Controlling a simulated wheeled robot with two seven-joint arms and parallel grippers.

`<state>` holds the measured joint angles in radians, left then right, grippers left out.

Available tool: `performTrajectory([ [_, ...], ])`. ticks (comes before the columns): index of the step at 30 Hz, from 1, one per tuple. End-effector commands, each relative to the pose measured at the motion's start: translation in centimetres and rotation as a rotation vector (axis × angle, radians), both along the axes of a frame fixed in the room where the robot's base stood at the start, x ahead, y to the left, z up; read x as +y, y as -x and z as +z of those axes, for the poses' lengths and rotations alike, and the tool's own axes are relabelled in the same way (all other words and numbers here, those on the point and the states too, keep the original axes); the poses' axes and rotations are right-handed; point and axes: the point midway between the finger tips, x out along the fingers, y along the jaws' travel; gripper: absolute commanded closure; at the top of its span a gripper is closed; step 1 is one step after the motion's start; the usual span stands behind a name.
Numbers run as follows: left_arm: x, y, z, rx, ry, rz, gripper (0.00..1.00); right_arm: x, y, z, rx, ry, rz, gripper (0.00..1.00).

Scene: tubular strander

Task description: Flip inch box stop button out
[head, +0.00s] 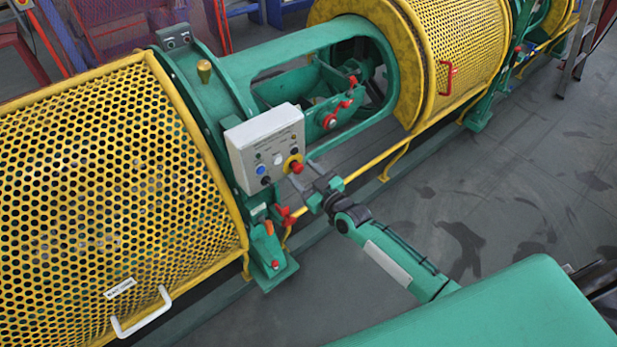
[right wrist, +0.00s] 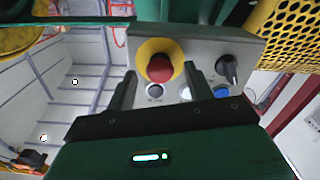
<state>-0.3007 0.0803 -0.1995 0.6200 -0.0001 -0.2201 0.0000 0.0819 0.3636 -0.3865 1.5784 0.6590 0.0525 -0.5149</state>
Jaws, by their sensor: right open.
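The inch box (head: 262,133) is a light grey control box on the green machine frame. Its red stop button (head: 297,167) sits on a yellow collar at the lower right of the panel; a blue button and small knobs are beside it. In the right wrist view the red stop button (right wrist: 160,68) faces me on its yellow collar (right wrist: 147,48). My right gripper (head: 306,178) is open just in front of the button. In the wrist view, its two fingers stand either side of the button's lower part. Whether they touch it cannot be told. My left gripper is not in view.
A yellow perforated guard (head: 110,190) with a white handle (head: 142,312) fills the left. Another yellow guard (head: 465,50) stands behind at the right. Red-handled parts (head: 286,216) sit below the box.

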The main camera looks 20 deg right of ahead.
Motion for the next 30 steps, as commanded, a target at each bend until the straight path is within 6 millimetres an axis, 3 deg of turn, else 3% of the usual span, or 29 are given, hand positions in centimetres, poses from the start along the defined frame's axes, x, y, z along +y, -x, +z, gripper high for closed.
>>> performTrajectory([
  [7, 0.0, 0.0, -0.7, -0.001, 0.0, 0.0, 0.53, -0.8, 2.1, -0.3, 0.001, -0.001, 0.0, 0.46],
  [24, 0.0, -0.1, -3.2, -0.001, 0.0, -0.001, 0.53, -4.1, 11.3, -0.3, 0.002, 0.001, 0.0, 0.46],
  [30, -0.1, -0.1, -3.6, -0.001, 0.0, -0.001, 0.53, -4.7, 12.7, -0.1, 0.001, 0.001, 0.0, 0.46],
])
